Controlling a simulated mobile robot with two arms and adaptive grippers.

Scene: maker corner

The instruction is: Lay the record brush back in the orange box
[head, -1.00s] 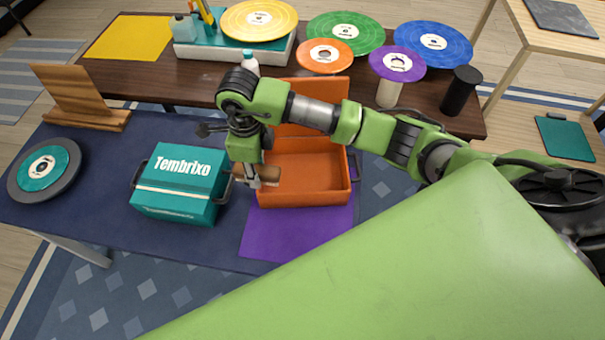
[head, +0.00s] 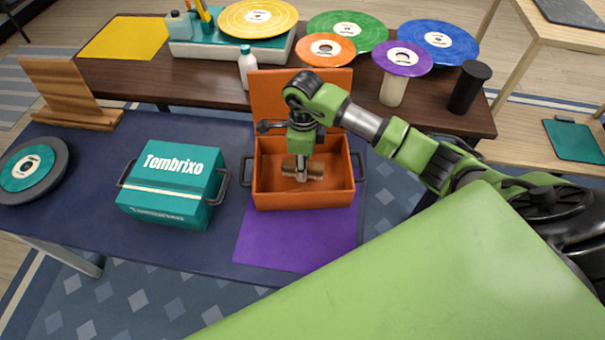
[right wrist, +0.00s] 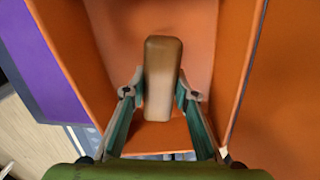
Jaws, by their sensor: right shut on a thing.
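The orange box (head: 307,199) stands open on the blue-topped table, with its lid tilted up at the back. The record brush (head: 316,170), a brown block with a paler part below, is inside the box's walls in the head view. My right gripper (head: 302,172) is shut on the brush and points down into the box. The right wrist view shows the brush (right wrist: 162,75) between the two fingers (right wrist: 158,92), with the orange walls (right wrist: 238,60) around it. I cannot tell whether the brush touches the box floor. My left gripper is not in view.
A closed teal Tembrixo box (head: 172,185) stands left of the orange box. A purple mat (head: 290,240) lies under and in front of the orange box. A white bottle (head: 247,66) and several coloured records are on the dark table behind.

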